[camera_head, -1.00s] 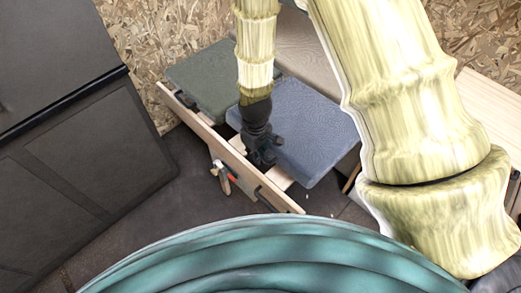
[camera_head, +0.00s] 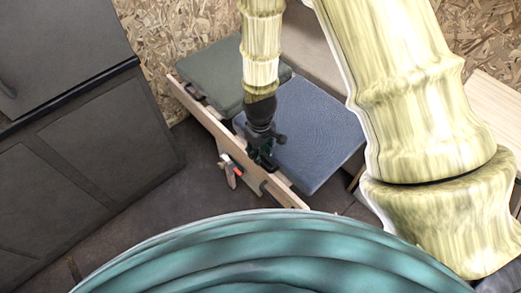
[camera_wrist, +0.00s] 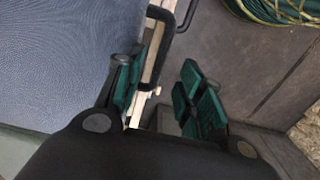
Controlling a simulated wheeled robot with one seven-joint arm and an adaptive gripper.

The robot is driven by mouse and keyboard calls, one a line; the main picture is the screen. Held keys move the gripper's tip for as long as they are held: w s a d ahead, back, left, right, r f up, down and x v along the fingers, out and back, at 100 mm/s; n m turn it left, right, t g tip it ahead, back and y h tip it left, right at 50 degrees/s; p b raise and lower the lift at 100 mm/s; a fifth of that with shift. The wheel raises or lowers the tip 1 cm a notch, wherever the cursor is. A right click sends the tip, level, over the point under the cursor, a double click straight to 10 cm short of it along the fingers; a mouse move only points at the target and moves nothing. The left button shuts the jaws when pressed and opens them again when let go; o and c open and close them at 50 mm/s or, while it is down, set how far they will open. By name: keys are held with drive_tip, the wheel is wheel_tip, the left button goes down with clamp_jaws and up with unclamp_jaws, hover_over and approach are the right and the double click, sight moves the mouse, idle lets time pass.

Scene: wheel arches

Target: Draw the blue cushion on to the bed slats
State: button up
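The blue cushion (camera_head: 318,130) lies flat behind a pale wooden rail (camera_head: 210,122), its near edge close to the rail. It fills the left of the wrist view (camera_wrist: 50,60). My gripper (camera_head: 266,160) points down at the cushion's near edge, over the rail. In the wrist view its teal-padded fingers (camera_wrist: 163,95) stand apart, with the left finger beside the cushion's edge and the rail passing between. I cannot tell whether a finger touches the cushion. The slats are mostly hidden.
A green cushion (camera_head: 225,75) lies to the left of the blue one, and a beige panel (camera_head: 312,50) stands behind. Dark cabinets (camera_head: 90,150) stand left.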

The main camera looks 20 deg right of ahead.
drive_tip(key=shift+r, duration=0.1)
wheel_tip(320, 180, up, 12)
idle(0.8)
drive_tip(key=shift+c, duration=0.5)
